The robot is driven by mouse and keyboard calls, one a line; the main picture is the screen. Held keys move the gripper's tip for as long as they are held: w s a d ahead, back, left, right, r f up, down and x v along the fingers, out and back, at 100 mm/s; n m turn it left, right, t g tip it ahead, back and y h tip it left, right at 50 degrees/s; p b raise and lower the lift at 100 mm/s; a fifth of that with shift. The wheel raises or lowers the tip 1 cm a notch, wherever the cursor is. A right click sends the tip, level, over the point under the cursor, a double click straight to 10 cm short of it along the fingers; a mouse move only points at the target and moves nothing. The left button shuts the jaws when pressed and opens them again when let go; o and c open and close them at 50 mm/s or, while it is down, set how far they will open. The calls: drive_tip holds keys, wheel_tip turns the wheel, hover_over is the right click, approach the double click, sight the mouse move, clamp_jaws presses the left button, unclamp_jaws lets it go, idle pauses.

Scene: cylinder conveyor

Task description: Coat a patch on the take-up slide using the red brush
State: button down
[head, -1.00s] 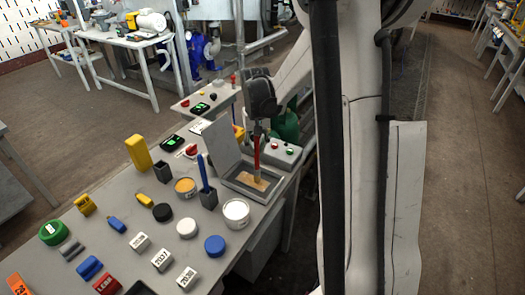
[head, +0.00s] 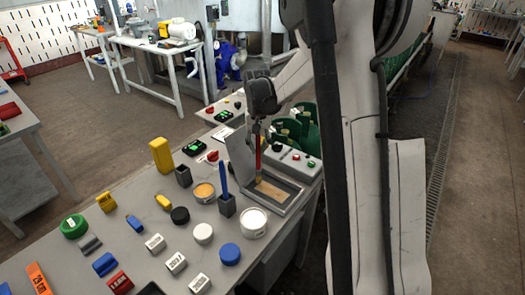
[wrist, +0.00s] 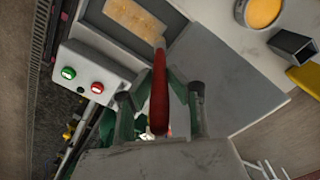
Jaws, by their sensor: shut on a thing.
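My gripper (head: 258,126) is shut on the red brush (head: 258,152), which hangs bristles down. The red handle also shows in the wrist view (wrist: 158,95), between my fingers (wrist: 162,105). The grey take-up slide recess (head: 297,201) lies under the brush, with an upright grey lid (head: 239,158) at its left. A tan patch (head: 272,191) lies in the recess; it also shows in the wrist view (wrist: 132,18). The bristles are at or just above the patch's edge; I cannot tell if they touch.
A can with orange contents (head: 204,196) and an open white can (head: 253,224) stand left of the slide. A blue brush (head: 223,178) stands in a dark holder (head: 227,206). A button box (head: 300,159) is behind the slide. Several labelled blocks and lids cover the table.

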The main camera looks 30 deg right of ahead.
drive_tip(key=shift+s+r+p, duration=0.1)
drive_tip(key=shift+r+p, duration=1.4)
drive_tip(key=shift+r, duration=2.4)
